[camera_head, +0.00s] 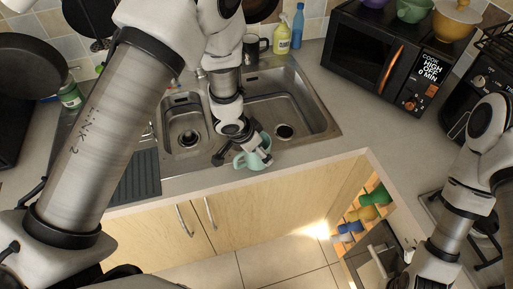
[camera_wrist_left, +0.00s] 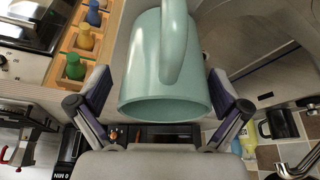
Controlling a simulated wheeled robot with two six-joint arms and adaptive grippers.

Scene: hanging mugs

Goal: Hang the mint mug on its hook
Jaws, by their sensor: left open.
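The mint mug (camera_head: 253,157) is at the front edge of the sink in the head view, partly hidden by my left gripper. In the left wrist view the mint mug (camera_wrist_left: 150,70) fills the middle, its handle toward the camera. My left gripper (camera_head: 242,156) is open, with one finger on each side of the mug; in the wrist view, small gaps show between the fingers and the mug. My right gripper (camera_head: 420,268) is low at the right, small and unclear. I cannot make out the hook in either view.
The double sink (camera_head: 295,98) lies behind the mug. A dark mug (camera_head: 256,46), a yellow bottle (camera_head: 282,40) and a blue bottle (camera_head: 298,26) stand behind it. A microwave (camera_head: 378,58) stands to the right. Bare counter (camera_head: 350,118) lies between sink and microwave.

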